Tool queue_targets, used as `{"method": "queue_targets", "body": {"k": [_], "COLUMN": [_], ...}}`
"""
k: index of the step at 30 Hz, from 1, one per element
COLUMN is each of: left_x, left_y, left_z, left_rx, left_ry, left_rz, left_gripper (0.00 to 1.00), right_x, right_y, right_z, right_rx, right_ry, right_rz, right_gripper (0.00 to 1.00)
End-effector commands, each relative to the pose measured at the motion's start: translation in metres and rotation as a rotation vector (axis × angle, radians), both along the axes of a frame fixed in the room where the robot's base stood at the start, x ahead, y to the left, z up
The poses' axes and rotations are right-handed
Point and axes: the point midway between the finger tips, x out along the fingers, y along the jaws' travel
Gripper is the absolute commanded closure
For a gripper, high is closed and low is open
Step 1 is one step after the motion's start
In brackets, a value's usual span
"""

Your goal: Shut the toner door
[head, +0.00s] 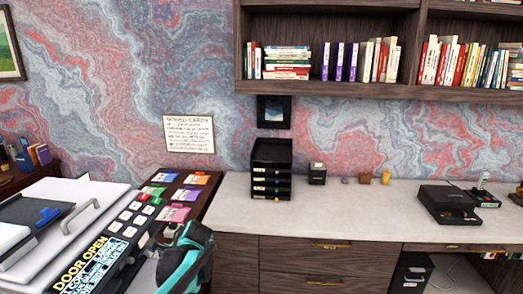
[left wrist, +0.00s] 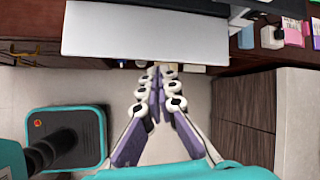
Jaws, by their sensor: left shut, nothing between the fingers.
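A white copier (head: 85,205) stands at the left in the head view. Its slanted panel has a display (head: 88,268) that reads "DOOR OPEN". In the left wrist view, a flat white panel (left wrist: 145,32) of the copier spans the top; I cannot tell for sure whether it is the toner door. My left gripper (left wrist: 160,72) is shut and empty, its fingertips just below this panel's lower edge in the picture; contact cannot be told. In the head view a teal and black part of my arm shows beside the copier, and the fingers are hidden. My right gripper is not in view.
Coloured cards (head: 180,196) lie on the dark surface behind the copier panel. A long pale-topped counter (head: 330,210) runs to the right, with a black tray stack (head: 271,170) and a black device (head: 448,204). Open floor (left wrist: 110,90) shows under the gripper.

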Motion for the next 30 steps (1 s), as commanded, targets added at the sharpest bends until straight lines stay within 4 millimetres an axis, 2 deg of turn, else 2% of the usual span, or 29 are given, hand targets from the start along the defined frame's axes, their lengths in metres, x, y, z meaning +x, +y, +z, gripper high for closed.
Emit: {"method": "queue_targets", "body": {"k": [1, 8, 12, 16, 22, 23, 25, 30], "left_x": [-0.019, -0.092, -0.136, -0.170, -0.198, -0.200, -0.204, -0.204], "left_y": [-0.008, -0.054, -0.082, -0.106, -0.127, -0.129, -0.131, -0.132], "left_z": [0.000, -0.006, -0.020, -0.038, -0.058, -0.060, -0.062, -0.062], "left_rx": [-0.055, -0.370, -0.581, -0.770, -0.962, -0.978, -1.002, -1.013], "left_ry": [-0.070, -0.393, -0.550, -0.658, -0.741, -0.746, -0.754, -0.758], "left_rz": [0.053, 0.369, 0.591, 0.800, 1.023, 1.044, 1.074, 1.089], "left_gripper": [1.00, 1.00, 1.00, 1.00, 1.00, 0.97, 0.79, 0.78], "right_x": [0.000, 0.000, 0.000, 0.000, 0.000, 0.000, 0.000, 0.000], "right_y": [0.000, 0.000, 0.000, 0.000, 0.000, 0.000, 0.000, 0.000], "right_z": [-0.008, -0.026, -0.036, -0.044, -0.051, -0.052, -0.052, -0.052], "right_rx": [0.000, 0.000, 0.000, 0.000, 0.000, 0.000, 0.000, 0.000], "right_ry": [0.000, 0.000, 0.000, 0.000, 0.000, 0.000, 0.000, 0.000], "right_rz": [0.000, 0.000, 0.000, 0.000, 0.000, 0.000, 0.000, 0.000], "right_gripper": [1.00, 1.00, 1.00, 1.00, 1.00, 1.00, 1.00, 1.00]}}
